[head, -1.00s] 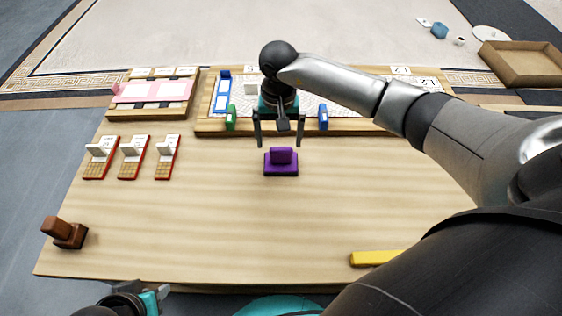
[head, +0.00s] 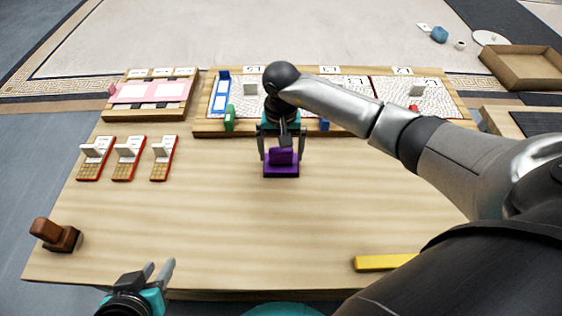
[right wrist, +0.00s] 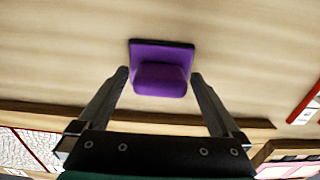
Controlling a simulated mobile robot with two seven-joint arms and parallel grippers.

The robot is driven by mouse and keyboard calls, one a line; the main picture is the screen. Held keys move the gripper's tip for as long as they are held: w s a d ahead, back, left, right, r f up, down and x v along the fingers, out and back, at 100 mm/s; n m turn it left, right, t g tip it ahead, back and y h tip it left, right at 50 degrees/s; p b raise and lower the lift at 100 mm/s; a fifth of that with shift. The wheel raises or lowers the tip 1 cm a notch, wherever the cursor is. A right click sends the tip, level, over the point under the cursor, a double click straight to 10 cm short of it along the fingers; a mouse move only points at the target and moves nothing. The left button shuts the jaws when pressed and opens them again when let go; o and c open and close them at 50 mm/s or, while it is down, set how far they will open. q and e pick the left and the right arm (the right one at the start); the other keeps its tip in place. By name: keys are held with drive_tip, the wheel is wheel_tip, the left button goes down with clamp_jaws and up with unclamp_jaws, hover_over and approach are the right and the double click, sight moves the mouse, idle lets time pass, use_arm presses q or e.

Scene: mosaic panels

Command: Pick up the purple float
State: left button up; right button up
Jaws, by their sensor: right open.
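The purple float (head: 281,168) sits on the wooden table, a flat dark-edged base with a raised purple block on top. It also shows in the right wrist view (right wrist: 161,72). My right gripper (head: 282,158) is open, its fingers on either side of the float's raised block. In the right wrist view the fingertips (right wrist: 160,75) flank the block with a gap on each side. My left gripper (head: 160,268) is open and empty at the table's front edge, away from the float.
Several red-edged pieces (head: 128,160) stand at left. A brown stamp-like block (head: 55,236) is at the front left corner. A yellow bar (head: 384,263) lies at the front right. Mosaic panels (head: 345,95) and a pink panel board (head: 148,93) line the back.

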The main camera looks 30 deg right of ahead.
drive_tip(key=shift+f, duration=0.3)
drive_tip(key=c, duration=1.5)
